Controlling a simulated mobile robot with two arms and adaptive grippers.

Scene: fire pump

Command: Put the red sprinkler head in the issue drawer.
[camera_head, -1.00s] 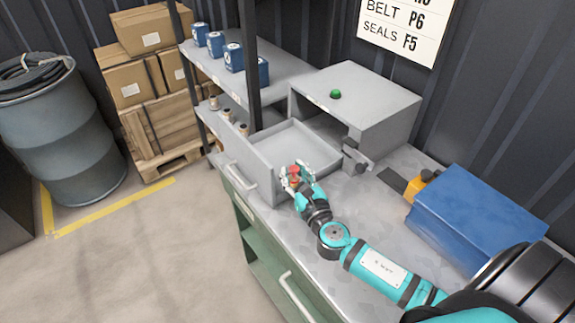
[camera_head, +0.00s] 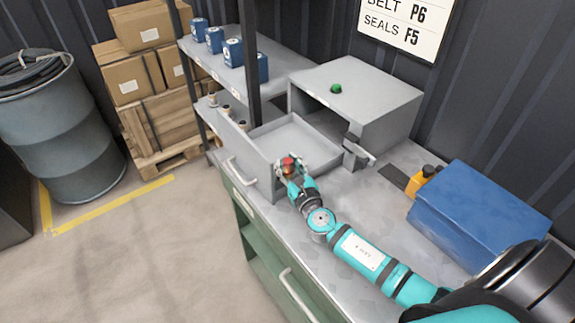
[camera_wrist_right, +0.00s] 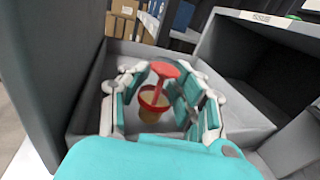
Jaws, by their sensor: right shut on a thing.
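The red sprinkler head (camera_head: 288,163) is held by my right gripper (camera_head: 291,168). In the right wrist view the red sprinkler head (camera_wrist_right: 163,70) has a round red top and a red-rimmed, tan lower part, and sits between the fingers of my right gripper (camera_wrist_right: 160,95). The grey issue drawer (camera_head: 259,167) is pulled out of a grey cabinet and looks empty. Its inside also shows in the right wrist view (camera_wrist_right: 88,105), behind and below the held head. The gripper is at the drawer's near side; its exact height over the rim is hard to tell. My left gripper is out of view.
The grey cabinet (camera_head: 375,90) has a green button (camera_head: 336,88) on top. A blue box (camera_head: 480,215) and a yellow-orange item (camera_head: 420,182) stand on the bench to the right. A shelf (camera_head: 270,72) with blue boxes stands behind the drawer.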

